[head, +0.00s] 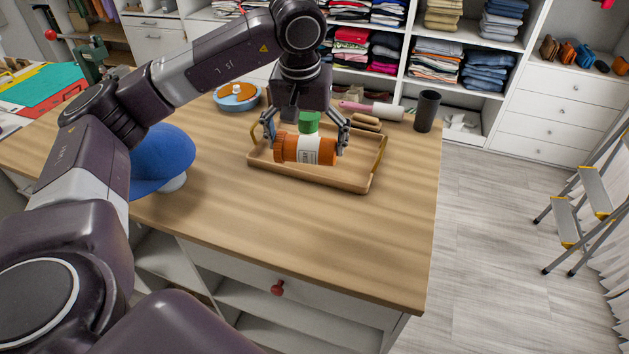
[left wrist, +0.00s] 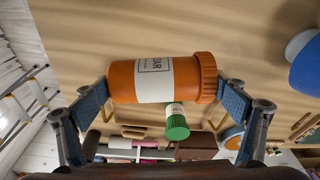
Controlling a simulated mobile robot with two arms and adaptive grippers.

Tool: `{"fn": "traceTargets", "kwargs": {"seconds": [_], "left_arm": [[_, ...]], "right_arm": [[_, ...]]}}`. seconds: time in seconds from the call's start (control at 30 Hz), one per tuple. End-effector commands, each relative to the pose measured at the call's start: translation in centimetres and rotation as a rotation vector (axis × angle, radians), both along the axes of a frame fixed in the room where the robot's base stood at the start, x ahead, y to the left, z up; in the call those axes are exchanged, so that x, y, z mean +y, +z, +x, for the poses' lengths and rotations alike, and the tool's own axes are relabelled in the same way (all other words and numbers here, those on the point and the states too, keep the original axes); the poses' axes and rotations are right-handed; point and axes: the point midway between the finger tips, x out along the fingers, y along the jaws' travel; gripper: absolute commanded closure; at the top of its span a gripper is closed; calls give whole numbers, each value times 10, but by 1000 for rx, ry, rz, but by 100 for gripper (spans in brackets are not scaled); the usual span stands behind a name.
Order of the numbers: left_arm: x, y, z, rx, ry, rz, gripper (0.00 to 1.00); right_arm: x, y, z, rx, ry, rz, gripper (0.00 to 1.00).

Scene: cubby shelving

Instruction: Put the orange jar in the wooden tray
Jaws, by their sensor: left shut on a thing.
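The orange jar (head: 291,149), with a ribbed orange lid and a white label, lies sideways in my left gripper (head: 308,146). In the left wrist view the orange jar (left wrist: 122,82) is held lengthwise between the two fingers of my left gripper (left wrist: 165,88). The wooden tray (head: 330,183), with raised handles at its ends, is on the table below the jar. The jar is over the tray's inside; I cannot tell whether it touches the tray floor. My right gripper is in neither view.
A green-capped container (head: 309,122) is just behind the jar, partly hidden. A blue cap (head: 165,155) sits left of the tray. Behind are a rolling pin (head: 375,109), a brush (head: 366,122), a dark cylinder (head: 427,111) and a blue round dish (head: 237,103). The table's front is clear.

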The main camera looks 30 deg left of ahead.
Motion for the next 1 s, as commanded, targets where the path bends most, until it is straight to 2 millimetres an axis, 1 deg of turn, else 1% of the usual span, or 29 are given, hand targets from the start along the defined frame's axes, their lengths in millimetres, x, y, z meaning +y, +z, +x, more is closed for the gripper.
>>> {"fn": "traceTargets", "kwargs": {"seconds": [0.03, 0.13, 0.2, 0.33, 0.4, 0.5, 0.57, 0.8, 0.9, 1.0], "left_arm": [[1, -13, -2, 7, 0, 1, 37], [1, -40, -2, 6, -1, 1, 37], [0, -58, -2, 7, -1, 1, 37], [0, -87, -1, 5, -1, 0, 37], [0, -97, -1, 2, -1, -1, 37], [0, -106, 0, 1, 0, -1, 37], [0, -110, -1, 1, -1, 0, 37], [0, -144, -1, 2, 0, -1, 37], [-1, -150, 0, -1, -1, -2, 37], [-1, -150, 0, -2, -1, -1, 37]], "right_arm": [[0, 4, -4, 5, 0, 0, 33], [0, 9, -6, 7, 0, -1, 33], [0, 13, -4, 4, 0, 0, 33], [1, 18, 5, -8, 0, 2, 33], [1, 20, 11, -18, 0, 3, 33], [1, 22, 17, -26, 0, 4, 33], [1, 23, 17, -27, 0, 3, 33], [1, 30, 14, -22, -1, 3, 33], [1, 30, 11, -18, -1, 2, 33], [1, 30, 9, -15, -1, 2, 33]]}}
